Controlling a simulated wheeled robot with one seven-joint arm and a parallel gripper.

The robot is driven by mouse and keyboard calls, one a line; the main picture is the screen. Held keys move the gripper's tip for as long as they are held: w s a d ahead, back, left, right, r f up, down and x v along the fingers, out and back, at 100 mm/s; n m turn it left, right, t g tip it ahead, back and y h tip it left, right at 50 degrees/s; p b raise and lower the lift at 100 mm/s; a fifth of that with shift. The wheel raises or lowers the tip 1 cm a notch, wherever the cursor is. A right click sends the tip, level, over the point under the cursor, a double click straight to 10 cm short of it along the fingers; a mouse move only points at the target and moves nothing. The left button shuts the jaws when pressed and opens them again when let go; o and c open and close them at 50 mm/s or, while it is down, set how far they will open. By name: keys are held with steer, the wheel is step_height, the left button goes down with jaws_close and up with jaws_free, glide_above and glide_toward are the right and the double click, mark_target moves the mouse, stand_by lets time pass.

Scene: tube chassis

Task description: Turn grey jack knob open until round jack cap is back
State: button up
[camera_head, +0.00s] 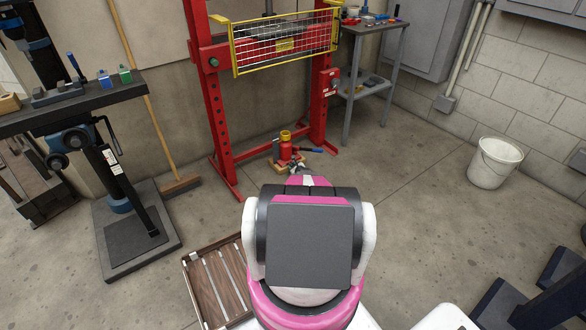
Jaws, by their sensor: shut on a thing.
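The red bottle jack (286,151) stands upright on the floor between the legs of the red press frame. Its round yellow cap (285,135) sits on top. My arm reaches from the bottom of the view toward the jack's foot. My gripper (297,168) shows only as a small grey part low at the front of the jack, beyond the pink and white wrist. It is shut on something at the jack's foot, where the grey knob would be. The knob itself is too small and covered to make out.
The red press frame (208,90) with a yellow mesh guard (284,44) rises around the jack. A blue-ended handle (309,149) lies right of the jack. A broom (178,184) leans left. A white bucket (494,163) stands right; the floor between is clear.

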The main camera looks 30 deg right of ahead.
steer(key=shift+n, duration=0.4)
steer(key=o, duration=0.9)
steer(key=shift+a, duration=0.1)
steer(key=shift+s, duration=0.1)
steer(key=v, duration=1)
steer(key=shift+s+a, duration=0.15)
steer(key=shift+s, duration=0.2)
